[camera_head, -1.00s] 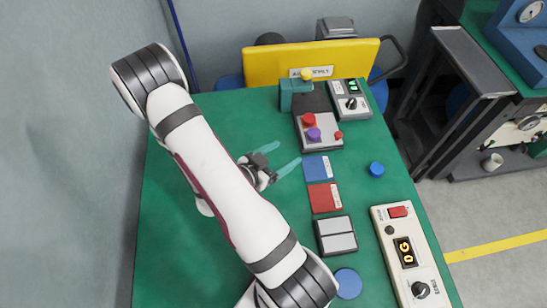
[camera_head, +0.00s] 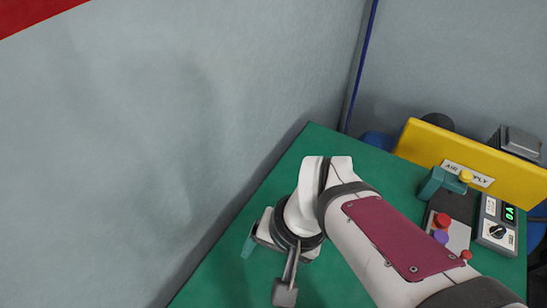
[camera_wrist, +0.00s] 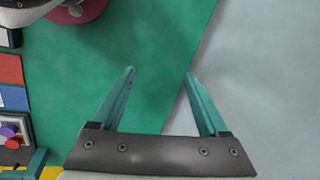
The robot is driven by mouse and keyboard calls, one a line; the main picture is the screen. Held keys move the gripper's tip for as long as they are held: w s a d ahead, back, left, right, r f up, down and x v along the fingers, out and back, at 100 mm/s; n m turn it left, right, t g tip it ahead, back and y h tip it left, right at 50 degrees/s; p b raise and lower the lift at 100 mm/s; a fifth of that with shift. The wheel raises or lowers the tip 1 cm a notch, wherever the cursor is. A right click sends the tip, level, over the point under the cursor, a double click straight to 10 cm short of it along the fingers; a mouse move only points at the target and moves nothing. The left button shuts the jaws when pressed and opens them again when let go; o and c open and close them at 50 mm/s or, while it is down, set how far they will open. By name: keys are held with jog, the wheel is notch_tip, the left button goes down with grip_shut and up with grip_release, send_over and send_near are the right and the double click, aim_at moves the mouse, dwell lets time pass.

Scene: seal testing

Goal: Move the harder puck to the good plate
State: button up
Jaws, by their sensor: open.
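A red round piece (camera_head: 442,220) and a purple round piece (camera_head: 440,237) sit on a grey unit at the right of the head view. They also show at the left edge of the wrist view, purple (camera_wrist: 8,131) above red (camera_wrist: 13,143). Which is harder cannot be seen. The wrist view shows a red plate (camera_wrist: 10,68) and a blue plate (camera_wrist: 14,97); their labels are unreadable. My gripper (camera_wrist: 159,73) is open and empty, above the green table's edge, apart from the pieces.
The green table (camera_head: 330,148) is bare near its left edge, beside a grey wall (camera_head: 180,130). A yellow panel (camera_head: 425,145) stands at the back. A teal fixture (camera_head: 438,183) and a grey box with a green display (camera_head: 497,222) stand near the grey unit.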

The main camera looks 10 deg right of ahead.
jog(key=shift+o, duration=0.5)
jog(key=shift+n+g+h, duration=0.4)
jog(key=shift+g+h, duration=0.1)
jog(key=shift+g, duration=0.2)
jog(key=s, duration=0.1)
jog(key=s+d+r, duration=0.1)
jog(key=s, duration=0.3)
jog(key=shift+s+d+r, duration=0.2)
jog(key=shift+d+r, duration=0.05)
jog(key=shift+d, duration=0.15)
